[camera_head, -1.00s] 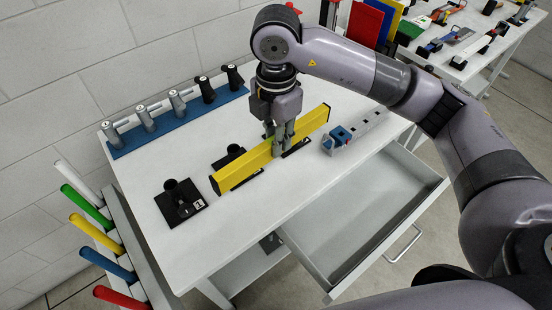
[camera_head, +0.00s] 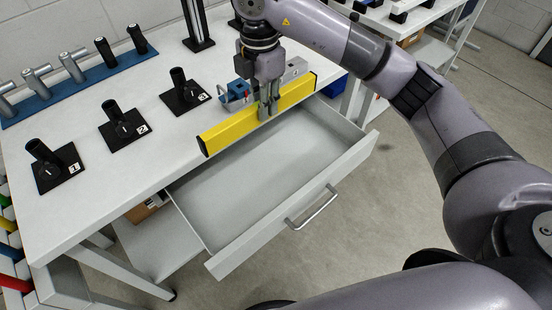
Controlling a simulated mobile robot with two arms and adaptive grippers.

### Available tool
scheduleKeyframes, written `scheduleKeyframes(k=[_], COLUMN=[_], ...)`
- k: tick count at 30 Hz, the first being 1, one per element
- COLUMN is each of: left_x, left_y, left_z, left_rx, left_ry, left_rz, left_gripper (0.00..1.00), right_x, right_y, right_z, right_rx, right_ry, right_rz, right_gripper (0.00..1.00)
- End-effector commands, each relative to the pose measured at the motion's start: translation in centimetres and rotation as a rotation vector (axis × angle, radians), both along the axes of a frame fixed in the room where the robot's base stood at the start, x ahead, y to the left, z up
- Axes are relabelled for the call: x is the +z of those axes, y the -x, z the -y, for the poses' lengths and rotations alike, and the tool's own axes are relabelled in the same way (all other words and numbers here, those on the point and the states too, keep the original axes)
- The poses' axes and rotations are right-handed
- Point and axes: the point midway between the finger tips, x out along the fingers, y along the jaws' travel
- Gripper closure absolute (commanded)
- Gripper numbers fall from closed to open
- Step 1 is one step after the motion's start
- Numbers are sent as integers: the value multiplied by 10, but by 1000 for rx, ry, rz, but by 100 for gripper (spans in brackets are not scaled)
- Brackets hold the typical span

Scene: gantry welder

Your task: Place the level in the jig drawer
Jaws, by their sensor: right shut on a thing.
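The level is a long yellow bar (camera_head: 232,130) with dark ends. My right gripper (camera_head: 268,112) is shut on it, right of its middle, with the fingers pointing down. The level is held along the table's front edge, at the back side of the open jig drawer (camera_head: 318,186). How high it is above the table cannot be told. The drawer is pulled out, light grey, with a bar handle, and its visible floor is empty. The level hides part of the drawer's back. My left gripper is not in view.
Black numbered stands, 1 (camera_head: 58,167), 2 (camera_head: 124,126) and 3 (camera_head: 184,92), stand on the white table (camera_head: 95,200). A blue rack (camera_head: 75,90) with several handled tools lies behind them. A grey block with a blue clamp (camera_head: 236,92) is just behind the level.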

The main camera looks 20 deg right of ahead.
Motion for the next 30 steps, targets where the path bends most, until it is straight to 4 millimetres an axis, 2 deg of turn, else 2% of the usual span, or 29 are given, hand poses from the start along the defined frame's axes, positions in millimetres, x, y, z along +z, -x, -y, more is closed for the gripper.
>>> scheduleKeyframes(k=[1, 6, 15, 18, 22, 26, 30], left_x=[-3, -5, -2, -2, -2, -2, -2], left_y=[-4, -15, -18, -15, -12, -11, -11], left_z=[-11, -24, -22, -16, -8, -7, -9], left_rx=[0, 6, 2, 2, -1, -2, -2], left_ry=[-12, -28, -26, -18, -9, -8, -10], left_rz=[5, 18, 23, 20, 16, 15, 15], left_gripper=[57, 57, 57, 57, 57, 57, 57], right_x=[-9, -47, -125, -142, -153, -163, -183], right_y=[0, 1, 1, 0, -1, 0, 0], right_z=[-1, 0, 0, 0, 0, 0, 0], right_rx=[1, -1, -2, -2, -1, -1, -3], right_ry=[-2, 0, 1, 0, 0, 1, 1], right_rz=[-4, -8, -6, -4, 0, -3, -4], right_gripper=[100, 100, 100, 100, 100, 100, 100])
